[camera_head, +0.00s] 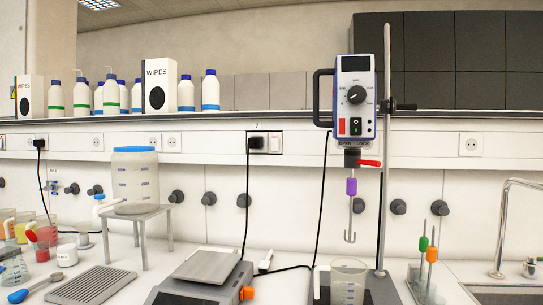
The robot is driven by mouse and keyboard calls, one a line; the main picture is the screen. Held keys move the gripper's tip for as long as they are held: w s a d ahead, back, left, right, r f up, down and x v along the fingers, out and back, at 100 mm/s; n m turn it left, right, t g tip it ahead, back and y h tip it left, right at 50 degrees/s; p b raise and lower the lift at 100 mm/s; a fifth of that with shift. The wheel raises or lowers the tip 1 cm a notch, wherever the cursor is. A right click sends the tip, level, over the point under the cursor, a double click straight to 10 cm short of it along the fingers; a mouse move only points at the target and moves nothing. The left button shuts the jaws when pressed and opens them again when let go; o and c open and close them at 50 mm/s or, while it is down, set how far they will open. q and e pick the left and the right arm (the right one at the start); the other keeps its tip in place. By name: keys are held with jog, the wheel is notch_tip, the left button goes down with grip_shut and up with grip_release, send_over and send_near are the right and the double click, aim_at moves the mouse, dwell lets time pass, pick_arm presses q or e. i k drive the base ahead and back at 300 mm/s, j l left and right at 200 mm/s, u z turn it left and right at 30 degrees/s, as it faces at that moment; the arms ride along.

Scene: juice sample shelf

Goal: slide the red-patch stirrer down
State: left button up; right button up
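The stirrer (355,78) is a white and blue overhead unit with a dark dial and a black side handle. A red patch (342,126) is on its lower front. It is clamped high on an upright metal rod (387,60) by a black knob clamp (403,105). A red lever (370,163) sticks out to the right below the body, beside open/lock lettering. A purple collar (351,187) and a hooked metal shaft (350,225) hang below it. The shaft end is above a clear beaker (349,284), apart from it. Neither of my grippers shows in this view.
A balance (207,267) with an orange knob stands left of the beaker. A rack (425,285) with green and orange handled tools stands right of it, near the sink tap (500,225). A cable (322,200) hangs behind. A stool-like stand (139,213) carries a jar (135,176).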

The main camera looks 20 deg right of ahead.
aim_at(351, 70)
jog(key=i+j, duration=0.35)
jog(key=j, duration=0.15)
jog(key=j+z, duration=0.1)
jog(key=z, duration=0.25)
jog(key=i+j+z, duration=0.1)
jog(key=z, duration=0.25)
jog(key=j+z, duration=0.2)
jog(key=z, duration=0.65)
jog(key=k+l+z, duration=0.15)
